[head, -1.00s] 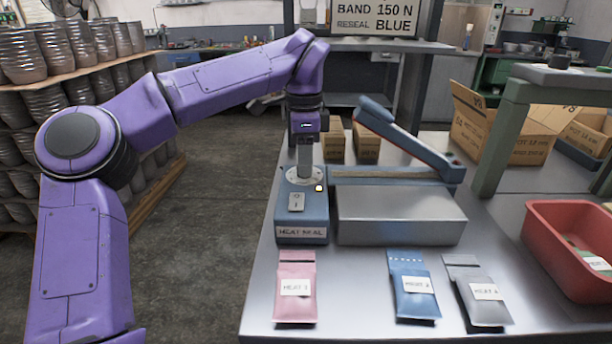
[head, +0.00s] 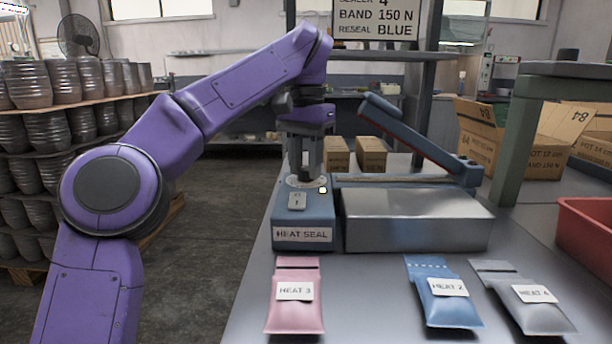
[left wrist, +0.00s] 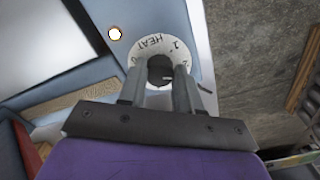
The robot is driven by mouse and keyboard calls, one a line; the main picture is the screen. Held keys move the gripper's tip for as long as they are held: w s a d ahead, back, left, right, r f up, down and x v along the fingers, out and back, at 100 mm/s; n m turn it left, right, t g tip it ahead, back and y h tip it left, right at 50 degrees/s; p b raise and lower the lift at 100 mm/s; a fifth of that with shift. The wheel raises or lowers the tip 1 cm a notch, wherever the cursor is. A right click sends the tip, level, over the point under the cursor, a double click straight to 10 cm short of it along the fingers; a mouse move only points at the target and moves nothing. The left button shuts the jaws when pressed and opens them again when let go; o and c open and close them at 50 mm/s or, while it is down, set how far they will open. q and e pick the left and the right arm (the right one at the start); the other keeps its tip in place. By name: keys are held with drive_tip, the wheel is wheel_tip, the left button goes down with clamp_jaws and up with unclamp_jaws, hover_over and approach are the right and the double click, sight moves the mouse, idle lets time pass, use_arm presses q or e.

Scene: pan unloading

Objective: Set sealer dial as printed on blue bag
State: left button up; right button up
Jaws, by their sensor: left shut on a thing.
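The heat sealer (head: 302,236) has a blue control box with a white dial (head: 321,181) on top. My left gripper (head: 305,176) points straight down there, its two fingers shut on the dark dial knob (head: 306,181). I cannot tell the setting. The blue bag (head: 439,305) lies on the table in front of the sealer, labelled "HEAT 2". My right gripper is out of view.
A pink bag (head: 295,315) reads "HEAT 3" and a grey bag (head: 538,316) "HEAT 4". The sealer's arm (head: 420,138) is raised. A red bin (head: 585,235) stands at right, cartons (head: 372,154) behind. A sign (head: 377,17) reads "RESEAL BLUE".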

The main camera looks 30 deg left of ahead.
sight(306, 169)
use_arm(q)
drive_tip(key=shift+d+f+n+b, duration=0.15)
drive_tip(key=shift+n+b, duration=0.6)
drive_tip(key=shift+n, duration=0.55)
drive_tip(key=o, duration=1)
drive_tip(key=shift+o, duration=0.2)
drive_tip(key=shift+r, duration=0.25)
wheel_tip(306, 169, up, 10)
drive_tip(key=p, duration=0.9)
drive_tip(key=shift+r, duration=0.2)
